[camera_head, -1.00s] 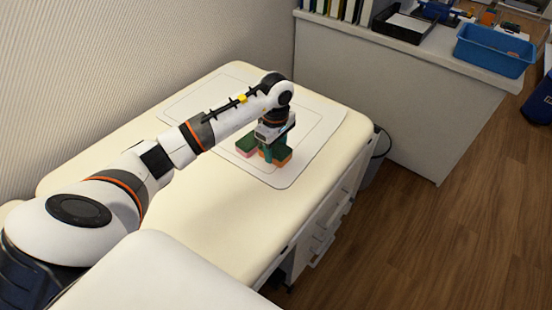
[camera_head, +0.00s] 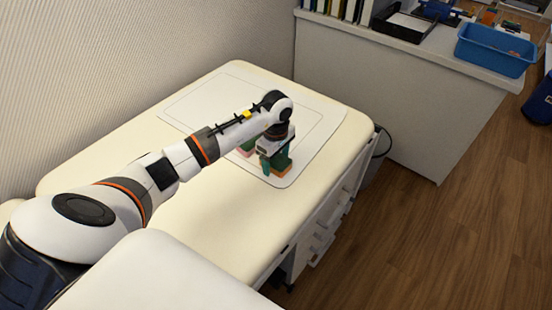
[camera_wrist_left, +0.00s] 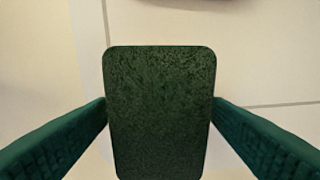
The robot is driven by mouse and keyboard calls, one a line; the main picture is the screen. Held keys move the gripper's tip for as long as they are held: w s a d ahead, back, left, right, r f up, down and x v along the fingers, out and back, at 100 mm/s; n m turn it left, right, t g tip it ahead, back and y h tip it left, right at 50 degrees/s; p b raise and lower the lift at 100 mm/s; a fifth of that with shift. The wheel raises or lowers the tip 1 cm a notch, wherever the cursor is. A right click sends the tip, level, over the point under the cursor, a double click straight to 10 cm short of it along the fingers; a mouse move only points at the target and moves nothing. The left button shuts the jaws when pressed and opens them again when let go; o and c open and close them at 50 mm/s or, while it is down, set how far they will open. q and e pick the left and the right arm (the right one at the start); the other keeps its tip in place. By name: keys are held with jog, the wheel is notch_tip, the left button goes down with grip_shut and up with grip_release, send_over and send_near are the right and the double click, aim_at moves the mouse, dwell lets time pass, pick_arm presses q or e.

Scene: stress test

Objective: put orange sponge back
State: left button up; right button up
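The orange sponge (camera_head: 285,171) has a dark green top and is at the front right part of the white mat (camera_head: 318,140) in the head view. My left gripper (camera_head: 272,163) points down with its teal fingers around it. In the left wrist view, the sponge's dark green top (camera_wrist_left: 160,115) fills the space between the two fingers, which meet its side edges. Whether its underside touches the mat is unclear. A pink sponge (camera_head: 245,149) with a green top is behind and left of the gripper, partly hidden. My right gripper is not in view.
The mat lies on a cream cabinet top (camera_head: 205,205) with free room in front. A grey desk (camera_head: 420,100) behind holds a blue bin (camera_head: 495,50) and a black tray (camera_head: 403,25). A ribbed wall is on the left.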

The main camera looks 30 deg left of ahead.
aim_at(276, 159)
pick_arm(q)
notch_tip(276, 159, up, 12)
jog(key=shift+r, duration=0.2)
dwell(0.5)
